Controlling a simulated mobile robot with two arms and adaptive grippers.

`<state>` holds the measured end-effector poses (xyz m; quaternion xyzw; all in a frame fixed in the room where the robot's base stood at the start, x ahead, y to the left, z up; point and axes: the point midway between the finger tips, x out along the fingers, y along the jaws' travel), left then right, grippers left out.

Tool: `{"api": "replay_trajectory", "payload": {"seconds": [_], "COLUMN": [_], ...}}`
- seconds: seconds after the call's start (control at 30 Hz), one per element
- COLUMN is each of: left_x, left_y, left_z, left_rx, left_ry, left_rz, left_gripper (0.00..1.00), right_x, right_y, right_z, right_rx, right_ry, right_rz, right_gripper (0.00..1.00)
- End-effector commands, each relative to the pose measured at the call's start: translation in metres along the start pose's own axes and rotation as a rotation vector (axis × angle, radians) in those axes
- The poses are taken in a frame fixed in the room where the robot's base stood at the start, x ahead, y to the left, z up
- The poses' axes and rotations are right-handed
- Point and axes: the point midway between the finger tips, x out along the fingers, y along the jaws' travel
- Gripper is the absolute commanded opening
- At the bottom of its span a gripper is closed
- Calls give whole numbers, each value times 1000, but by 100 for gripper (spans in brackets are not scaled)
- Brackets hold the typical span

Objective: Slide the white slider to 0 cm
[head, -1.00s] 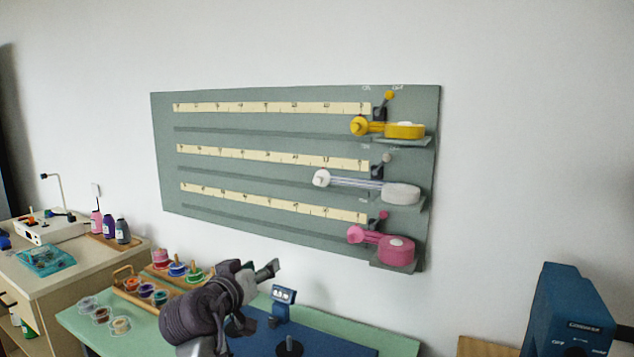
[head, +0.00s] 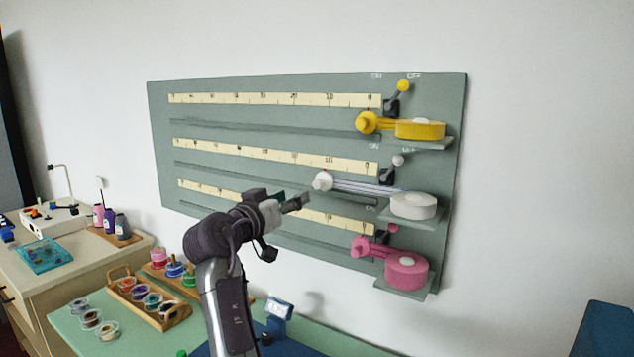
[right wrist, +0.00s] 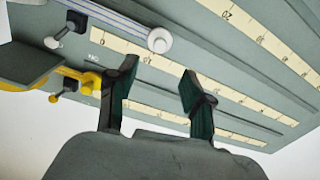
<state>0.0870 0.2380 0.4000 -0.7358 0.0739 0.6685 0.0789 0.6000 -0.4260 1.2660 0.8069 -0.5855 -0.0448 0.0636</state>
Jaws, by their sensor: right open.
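The white slider (head: 322,181) is a round white knob on the middle track of the grey-green board (head: 300,88). It sits left of the right end of the middle ruler (head: 250,156), near the 10 mark. Pale strands run from it right to a white spool (head: 413,206). My right gripper (head: 300,201) is open and empty, below and left of the knob in the head view. In the right wrist view, the white slider (right wrist: 160,40) shows beyond the gap between the open fingers (right wrist: 158,80), apart from them. My left gripper is not in view.
A yellow slider (head: 367,122) is on the track above and a pink slider (head: 360,247) on the track below. Small shelves under the spools and levers (head: 398,160) stick out at the right. Spool trays (head: 150,300) and a blue device (head: 279,308) stand on the bench below.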

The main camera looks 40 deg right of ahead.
Motion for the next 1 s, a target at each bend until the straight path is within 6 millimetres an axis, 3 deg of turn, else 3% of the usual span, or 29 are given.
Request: {"api": "replay_trajectory", "payload": {"seconds": [0.23,0.5,0.93,1.0], "left_x": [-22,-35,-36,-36], "left_y": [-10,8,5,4], "left_z": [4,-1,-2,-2], "left_rx": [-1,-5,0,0], "left_ry": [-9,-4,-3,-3], "left_rz": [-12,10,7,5], "left_gripper": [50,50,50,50], "right_x": [56,97,107,107], "right_y": [2,1,0,0], "right_z": [-4,-2,0,0], "right_rx": [-3,-3,0,0], "right_ry": [0,0,1,0], "right_rz": [3,1,0,0], "right_gripper": [51,51,51,41]}}
